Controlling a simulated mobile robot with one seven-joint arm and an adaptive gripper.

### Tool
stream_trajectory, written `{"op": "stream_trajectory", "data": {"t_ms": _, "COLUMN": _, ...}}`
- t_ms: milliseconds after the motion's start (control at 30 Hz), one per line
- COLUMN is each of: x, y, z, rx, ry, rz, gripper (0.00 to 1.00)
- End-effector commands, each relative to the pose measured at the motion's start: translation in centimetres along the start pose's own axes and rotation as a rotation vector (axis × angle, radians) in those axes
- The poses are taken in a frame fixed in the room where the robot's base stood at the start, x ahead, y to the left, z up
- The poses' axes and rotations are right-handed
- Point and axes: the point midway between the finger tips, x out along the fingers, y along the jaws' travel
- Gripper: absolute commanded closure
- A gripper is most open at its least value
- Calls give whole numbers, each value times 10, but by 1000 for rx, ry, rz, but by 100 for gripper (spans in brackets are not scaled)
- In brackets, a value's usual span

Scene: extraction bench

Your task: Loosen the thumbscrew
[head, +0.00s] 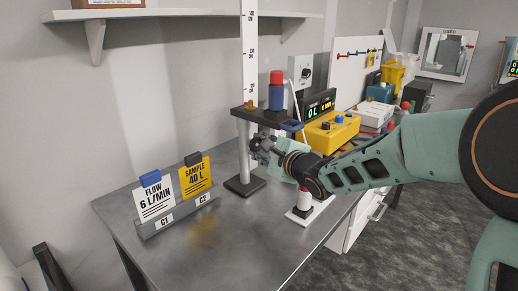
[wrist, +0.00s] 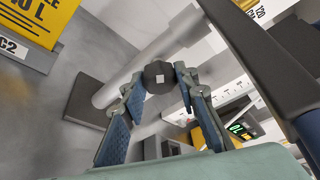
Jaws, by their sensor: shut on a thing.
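The thumbscrew (wrist: 160,77) shows in the wrist view as a dark, faceted knob with a small pale square on its face. My gripper (wrist: 158,88) is shut on it, one finger on each side. Behind it runs the grey post (wrist: 128,82) of a stand. In the head view my gripper (head: 262,148) is beside the stand's post (head: 243,155), below its dark platform (head: 262,117). The thumbscrew cannot be made out there; my gripper covers that spot.
A blue bottle with a red cap (head: 276,95) stands on the platform. Two cards, white (head: 155,200) and yellow (head: 195,178), stand at left. A yellow instrument (head: 330,133) is behind. The front bench is clear.

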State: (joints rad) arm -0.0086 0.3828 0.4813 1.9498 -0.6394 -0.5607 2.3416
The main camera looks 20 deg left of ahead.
Motion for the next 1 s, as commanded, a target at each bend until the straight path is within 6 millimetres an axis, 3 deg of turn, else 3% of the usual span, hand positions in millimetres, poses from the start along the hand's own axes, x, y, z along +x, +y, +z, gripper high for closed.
{"op": "stream_trajectory", "data": {"t_ms": 700, "x": 1, "y": 7, "z": -3, "rx": -513, "ry": 0, "rz": -214, "gripper": 96}}
{"op": "stream_trajectory", "data": {"t_ms": 1000, "x": 1, "y": 5, "z": -2, "rx": -657, "ry": 0, "rz": -273, "gripper": 96}}
